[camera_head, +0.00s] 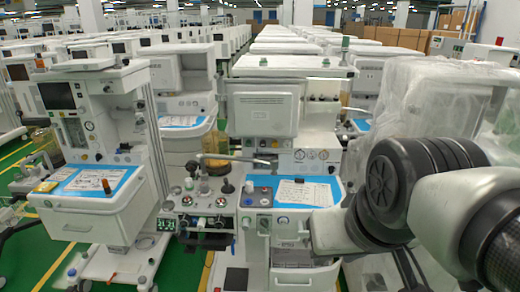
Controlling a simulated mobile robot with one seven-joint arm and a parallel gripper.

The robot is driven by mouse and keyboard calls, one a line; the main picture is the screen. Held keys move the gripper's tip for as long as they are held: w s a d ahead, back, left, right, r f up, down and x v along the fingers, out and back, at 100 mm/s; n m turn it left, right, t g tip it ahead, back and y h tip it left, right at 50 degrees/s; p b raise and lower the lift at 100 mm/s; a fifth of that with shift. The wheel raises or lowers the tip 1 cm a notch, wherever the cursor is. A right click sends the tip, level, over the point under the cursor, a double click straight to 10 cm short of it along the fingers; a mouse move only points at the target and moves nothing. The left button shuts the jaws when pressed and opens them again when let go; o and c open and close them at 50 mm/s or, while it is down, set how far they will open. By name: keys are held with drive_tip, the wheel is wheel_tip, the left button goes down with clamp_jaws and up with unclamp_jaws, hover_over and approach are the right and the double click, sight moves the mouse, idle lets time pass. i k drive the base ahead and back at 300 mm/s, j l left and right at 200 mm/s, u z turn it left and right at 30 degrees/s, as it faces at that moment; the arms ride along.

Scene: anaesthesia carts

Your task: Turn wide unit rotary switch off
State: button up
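The wide unit seems to be the white anaesthesia cart (264,106) in the centre, with a boxy upper housing and a lower worktop. Its front panel (285,222) carries small knobs, and a round knob (249,187) stands at the left of the blue-edged worktop. More dark and metal knobs (203,223) are on the block to the left. I cannot tell which is the rotary switch or its position; it is too small or hidden. My arm comes in from the right, and its white link covers the right part of the lower front. My gripper's fingers do not show.
A narrower white cart (97,205) with a blue-topped drawer stands at the left. A plastic-wrapped cart (425,100) stands close at the right behind my arm. Rows of carts fill the back. Green floor (50,250) shows free at the lower left.

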sight(332, 169)
drive_tip(key=i+l, duration=0.2)
drive_tip(key=l, duration=0.15)
drive_tip(key=i+l+u, duration=0.1)
drive_tip(key=i+l, duration=0.35)
drive_tip(key=l, duration=0.25)
drive_tip(key=i+l+u, duration=0.1)
drive_tip(key=l, duration=0.25)
drive_tip(key=j+z, duration=0.15)
drive_tip(key=z, duration=0.3)
drive_tip(key=j+z, duration=0.15)
drive_tip(key=z, duration=0.3)
drive_tip(key=i+j, duration=0.05)
